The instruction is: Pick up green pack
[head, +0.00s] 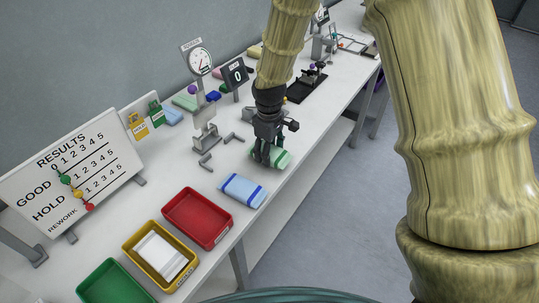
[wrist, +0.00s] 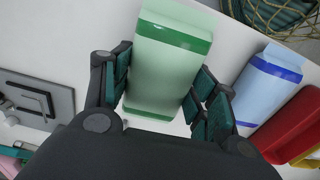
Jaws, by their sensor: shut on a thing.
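The green pack (wrist: 165,70) is a pale green wrapped packet with darker green bands near its ends. In the wrist view it lies between the two fingers of my gripper (wrist: 160,95), which is shut on it with a finger against each long side.
A blue pack (head: 242,190) lies in front of my gripper. Red (head: 197,217), yellow (head: 135,252) and green (head: 112,284) trays stand nearer. A gauge stand (head: 205,130) and small metal brackets are to the left. A results board (head: 75,170) stands at the far left.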

